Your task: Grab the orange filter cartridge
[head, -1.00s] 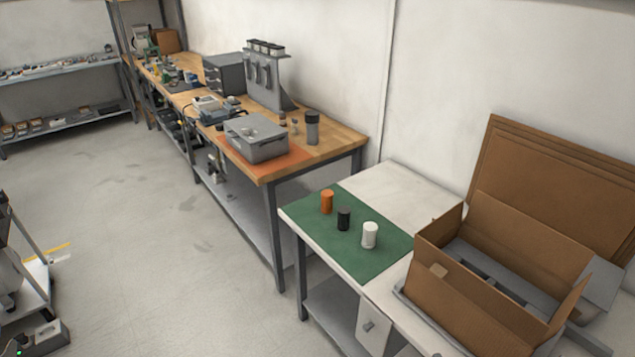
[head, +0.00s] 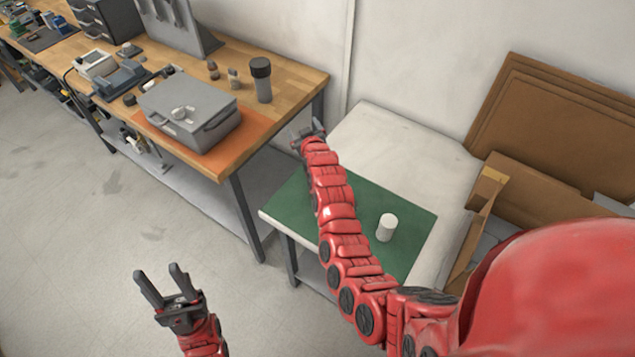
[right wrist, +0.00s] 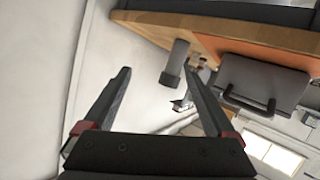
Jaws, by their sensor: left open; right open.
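The orange filter cartridge and the black one beside it are hidden now, apparently behind my right arm. The white cartridge (head: 387,228) stands upright on the green mat (head: 408,205). My right gripper (head: 307,132) is above the far left end of the mat, near the wooden bench corner. In the right wrist view, my right gripper (right wrist: 157,72) is open with nothing between its fingers; no orange cartridge shows there. My left gripper (head: 160,272) is open and empty over the floor, left of the white table, well away from the mat.
An open cardboard box (head: 475,225) stands right of the mat, partly behind my arm. The wooden bench (head: 290,80) holds a grey case (head: 188,110) and a dark-capped cylinder (head: 261,80). The white tabletop (head: 400,140) behind the mat is clear.

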